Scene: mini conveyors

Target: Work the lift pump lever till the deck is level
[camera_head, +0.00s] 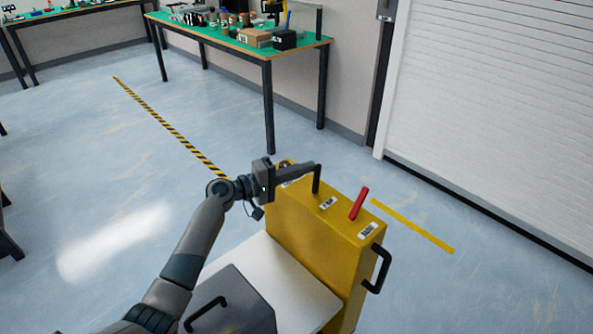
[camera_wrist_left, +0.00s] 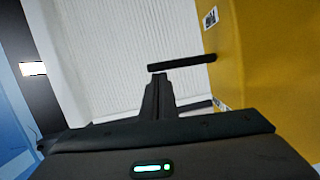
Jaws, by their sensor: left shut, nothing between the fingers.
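A yellow lift housing (camera_head: 312,230) stands on the floor in front of me. A short black upright bar (camera_head: 316,183), probably the pump lever, rises from its top; the left wrist view shows it as a black bar (camera_wrist_left: 185,62) reaching out from the yellow side (camera_wrist_left: 262,65). A red lever (camera_head: 358,204) leans on the same top, further right. My left gripper (camera_head: 311,169) is shut and empty, its fingertips (camera_wrist_left: 159,77) at or touching the black bar; I cannot tell which. A pale flat deck (camera_head: 290,283) lies at the housing's near side; its level is unclear. My right gripper is out of view.
A dark grey piece with a black handle (camera_head: 207,310) covers part of the deck. A black side handle (camera_head: 379,268) juts from the housing. A green-topped workbench (camera_head: 235,42) stands behind. A white shutter (camera_head: 490,110) is at the right. Floor left is mostly clear.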

